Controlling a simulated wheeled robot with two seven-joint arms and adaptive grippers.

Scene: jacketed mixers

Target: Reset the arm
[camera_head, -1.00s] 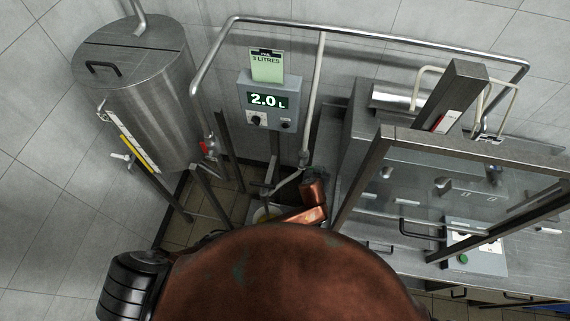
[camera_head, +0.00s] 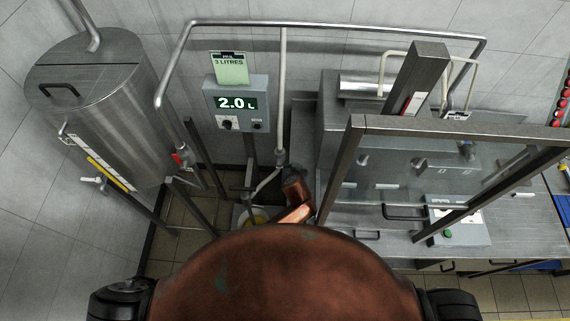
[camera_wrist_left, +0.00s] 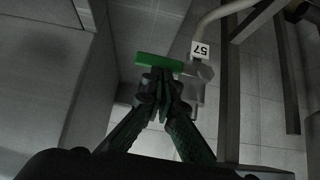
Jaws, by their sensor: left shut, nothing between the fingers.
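My left gripper (camera_wrist_left: 162,95) shows in the left wrist view with its two dark green fingers together and nothing between them. A green bar (camera_wrist_left: 157,62) appears just beyond its fingertips; I cannot tell whether they touch. In the head view neither gripper can be made out. The brown rounded top of my own body fills the bottom middle there.
A steel tank (camera_head: 97,115) stands at the left. A control box (camera_head: 237,104) reads 2.0 L, with a green "3 LITRES" card (camera_head: 229,69) above it. A framed guard (camera_head: 340,170) and steel bench (camera_head: 380,245) stand right. A bent pipe (camera_head: 330,25) spans the back.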

